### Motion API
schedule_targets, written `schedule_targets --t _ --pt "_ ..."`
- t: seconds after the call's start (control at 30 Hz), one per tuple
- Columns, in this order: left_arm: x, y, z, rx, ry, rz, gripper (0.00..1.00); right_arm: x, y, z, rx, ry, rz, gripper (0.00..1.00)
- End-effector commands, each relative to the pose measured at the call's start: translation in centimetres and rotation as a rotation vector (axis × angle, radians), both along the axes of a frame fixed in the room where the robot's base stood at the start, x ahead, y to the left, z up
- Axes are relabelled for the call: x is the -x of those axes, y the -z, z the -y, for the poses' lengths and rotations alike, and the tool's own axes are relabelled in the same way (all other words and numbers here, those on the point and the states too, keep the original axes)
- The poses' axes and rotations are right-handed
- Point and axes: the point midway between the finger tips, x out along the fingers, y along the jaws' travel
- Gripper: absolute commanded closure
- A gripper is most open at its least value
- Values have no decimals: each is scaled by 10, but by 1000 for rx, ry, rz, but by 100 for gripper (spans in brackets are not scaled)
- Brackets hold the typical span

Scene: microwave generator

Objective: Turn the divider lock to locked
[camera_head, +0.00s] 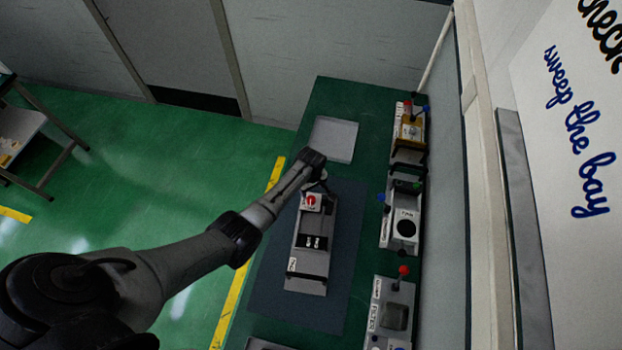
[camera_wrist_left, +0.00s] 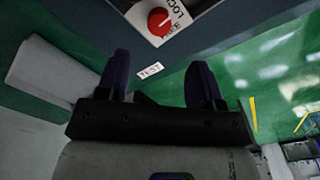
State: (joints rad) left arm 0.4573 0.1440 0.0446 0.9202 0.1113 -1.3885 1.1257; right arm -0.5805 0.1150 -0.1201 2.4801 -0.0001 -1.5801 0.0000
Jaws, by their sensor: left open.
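The divider lock is a red round knob (camera_head: 311,200) on a white plate at the far end of a grey unit (camera_head: 312,262). In the left wrist view the red knob (camera_wrist_left: 158,20) shows at the top, with lettering that reads partly "LOCK" beside it. Where its pointer sits is too small to tell. My left gripper (camera_wrist_left: 158,82) is open and empty, its two dark fingers apart and short of the knob. In the head view my left gripper (camera_head: 320,180) is just beyond the knob, partly hidden by its wrist. My right gripper does not show.
The unit lies on a dark blue mat (camera_head: 265,290) on a green bench (camera_head: 340,95). Other units stand along the right: one with a yellow part (camera_head: 411,131), one with a black round opening (camera_head: 406,228), one with a red-tipped lever (camera_head: 403,270).

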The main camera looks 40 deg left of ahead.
Motion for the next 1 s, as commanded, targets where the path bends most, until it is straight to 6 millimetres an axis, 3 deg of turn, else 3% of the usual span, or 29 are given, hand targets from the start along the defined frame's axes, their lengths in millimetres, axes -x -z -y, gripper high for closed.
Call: schedule_targets --t 0.2,0.4,1.0 --pt "0 -28 0 0 -1 2 39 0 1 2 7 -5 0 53" --pt "0 -42 0 -1 -1 1 39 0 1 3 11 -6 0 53" --pt "0 -46 0 0 -1 1 39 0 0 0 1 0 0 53"
